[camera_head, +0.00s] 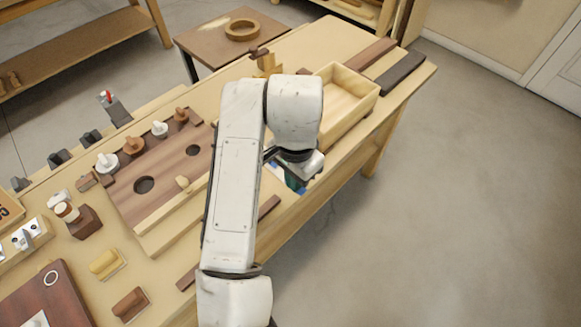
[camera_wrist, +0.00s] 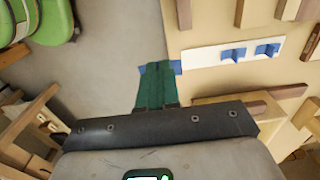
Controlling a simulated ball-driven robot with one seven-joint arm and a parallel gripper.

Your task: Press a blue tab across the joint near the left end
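My gripper (camera_wrist: 157,70) has its green fingers together in the wrist view, with blue tab material (camera_wrist: 176,67) showing at both sides of the fingertips. In the head view my gripper (camera_head: 294,180) is at the bench's front edge, partly hidden by my arm. A white strip (camera_wrist: 200,57) beside the fingertips carries two more blue tabs (camera_wrist: 232,54) (camera_wrist: 267,50). A brown panel (camera_head: 150,180) with a pale bar (camera_head: 172,208) along its front lies left of my arm. I cannot tell which seam is the joint.
An open wooden box (camera_head: 345,95) stands right of my arm. Knobbed pieces (camera_head: 133,146), a brown block (camera_head: 130,304) and a yellow block (camera_head: 105,264) are on the left part of the bench. The floor (camera_head: 450,200) in front of the bench is clear.

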